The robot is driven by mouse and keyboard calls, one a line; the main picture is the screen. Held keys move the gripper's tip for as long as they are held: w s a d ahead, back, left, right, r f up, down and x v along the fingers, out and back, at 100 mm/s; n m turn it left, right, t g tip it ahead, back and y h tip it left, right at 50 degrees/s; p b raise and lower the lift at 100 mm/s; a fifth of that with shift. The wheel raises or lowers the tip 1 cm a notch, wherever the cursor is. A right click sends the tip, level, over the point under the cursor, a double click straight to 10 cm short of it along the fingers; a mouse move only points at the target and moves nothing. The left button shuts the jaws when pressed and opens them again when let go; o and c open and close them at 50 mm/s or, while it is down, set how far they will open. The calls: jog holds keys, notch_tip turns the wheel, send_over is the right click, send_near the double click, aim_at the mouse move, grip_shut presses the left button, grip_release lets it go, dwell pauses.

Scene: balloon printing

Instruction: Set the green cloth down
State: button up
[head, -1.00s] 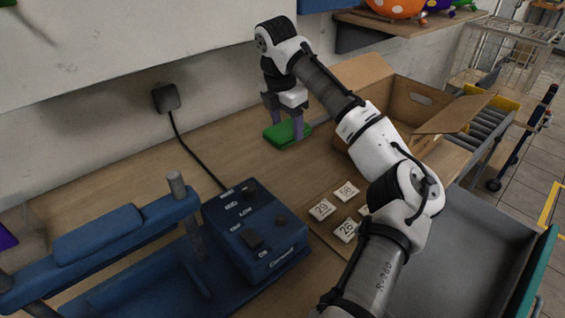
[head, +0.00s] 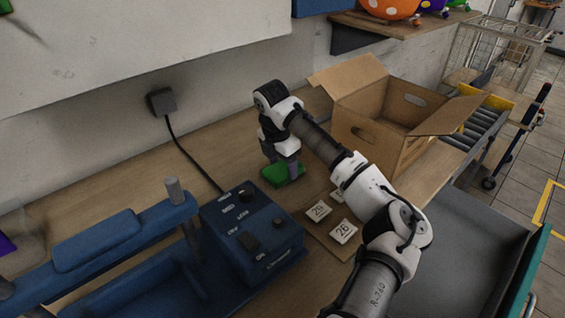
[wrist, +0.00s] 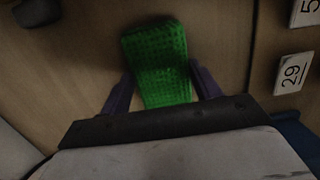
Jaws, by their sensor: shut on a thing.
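The green cloth (head: 282,175) is a small, flat, folded-looking piece low over the wooden table, just left of the number cards. My gripper (head: 283,172) points down at it and is shut on it. In the wrist view the cloth (wrist: 158,60) lies between the two purple fingers of my gripper (wrist: 163,88) and sticks out beyond them. I cannot tell whether the cloth touches the table.
White number cards (head: 343,231) lie on a brown mat right of the cloth. A blue control box (head: 250,235) stands in front, with a cable to a wall socket (head: 161,101). An open cardboard box (head: 372,135) stands behind to the right. The table left of the cloth is clear.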

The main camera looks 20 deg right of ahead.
aim_at(277, 170)
jog(key=o, duration=0.9)
jog(key=shift+f, duration=0.15)
jog(key=shift+o, duration=0.2)
notch_tip(277, 170, up, 12)
jog(key=a, duration=0.1)
jog(key=shift+s+a+b, duration=0.3)
jog(key=shift+a+b, duration=0.05)
jog(key=shift+b, duration=0.1)
